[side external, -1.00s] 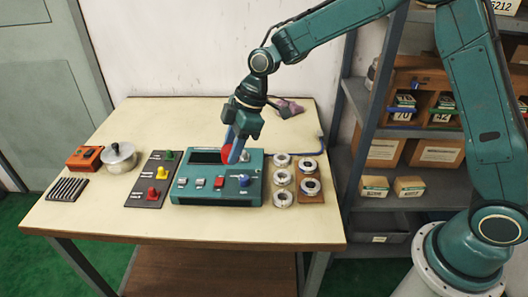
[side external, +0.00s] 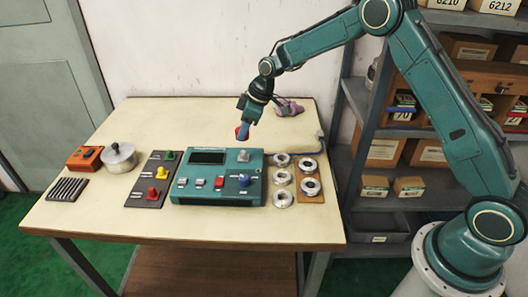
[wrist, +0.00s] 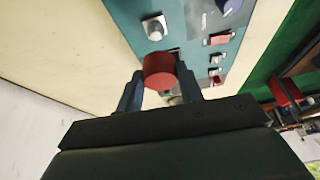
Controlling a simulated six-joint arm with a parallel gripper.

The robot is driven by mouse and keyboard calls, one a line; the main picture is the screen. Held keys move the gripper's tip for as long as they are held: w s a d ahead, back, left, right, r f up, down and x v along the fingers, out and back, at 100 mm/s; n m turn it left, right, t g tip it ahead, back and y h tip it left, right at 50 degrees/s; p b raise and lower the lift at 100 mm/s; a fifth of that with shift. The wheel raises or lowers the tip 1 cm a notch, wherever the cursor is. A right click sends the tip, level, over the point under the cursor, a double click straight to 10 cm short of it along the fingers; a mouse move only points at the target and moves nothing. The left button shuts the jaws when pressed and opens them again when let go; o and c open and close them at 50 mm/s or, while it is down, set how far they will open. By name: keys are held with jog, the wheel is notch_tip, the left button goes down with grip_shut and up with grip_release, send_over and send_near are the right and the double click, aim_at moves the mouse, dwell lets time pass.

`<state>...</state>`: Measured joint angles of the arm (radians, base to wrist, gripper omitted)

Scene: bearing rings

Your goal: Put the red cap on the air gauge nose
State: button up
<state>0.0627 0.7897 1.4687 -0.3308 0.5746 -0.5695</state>
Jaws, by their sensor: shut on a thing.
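The red cap (side external: 239,134) is held between the blue fingers of my gripper (side external: 244,129), in the air just behind the teal gauge box (side external: 180,163). In the wrist view the round red cap (wrist: 160,71) sits between the two fingertips (wrist: 161,84), clear of the box. A pale round stub on a light plate (side external: 243,156), at the box's back right, looks like the air gauge nose; it is uncovered. In the wrist view this stub (wrist: 154,28) lies beyond the cap, slightly left of it. Whether anything lies right under the cap is hidden.
The box carries a dark display (side external: 208,157), several switches and a blue knob (side external: 243,180). Several metal rings stand right of it, some on a brown board (side external: 318,171). A dark button panel (side external: 148,192) stands left. A pinkish cloth (side external: 289,107) lies behind.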

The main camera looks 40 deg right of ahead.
aim_at(243, 152)
jog(key=shift+f, duration=0.15)
jog(key=shift+f, duration=1.8)
jog(key=shift+f, duration=1.75)
dwell(1.5)
jog(key=o, duration=1)
jog(key=shift+r, duration=0.2)
jog(key=shift+r, duration=3.55)
